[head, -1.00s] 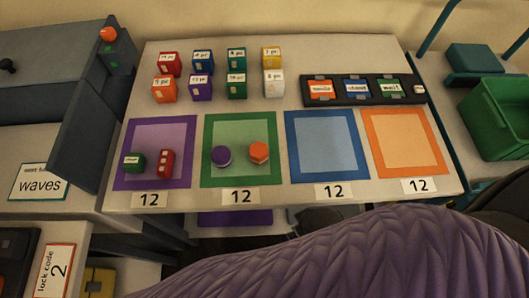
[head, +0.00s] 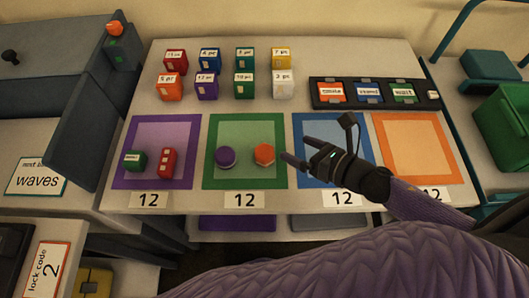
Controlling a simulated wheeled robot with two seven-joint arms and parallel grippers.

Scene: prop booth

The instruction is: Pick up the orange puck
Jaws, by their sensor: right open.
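The orange puck (head: 264,154) lies on the green square mat (head: 245,125), right beside a purple puck (head: 226,157). My right gripper (head: 295,152) reaches in from the right over the blue mat (head: 302,124). Its fingers point left toward the orange puck, with a small gap in the picture between fingertips and puck. The gripper is open and holds nothing. Its height above the table is hard to tell. My left gripper is not in view.
A purple mat (head: 163,125) holds a green block (head: 135,160) and a red block (head: 166,162). An orange mat (head: 410,150) is empty. Several labelled boxes stand behind the mats, beside a black rack (head: 322,103) of cards. Number cards line the front edge.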

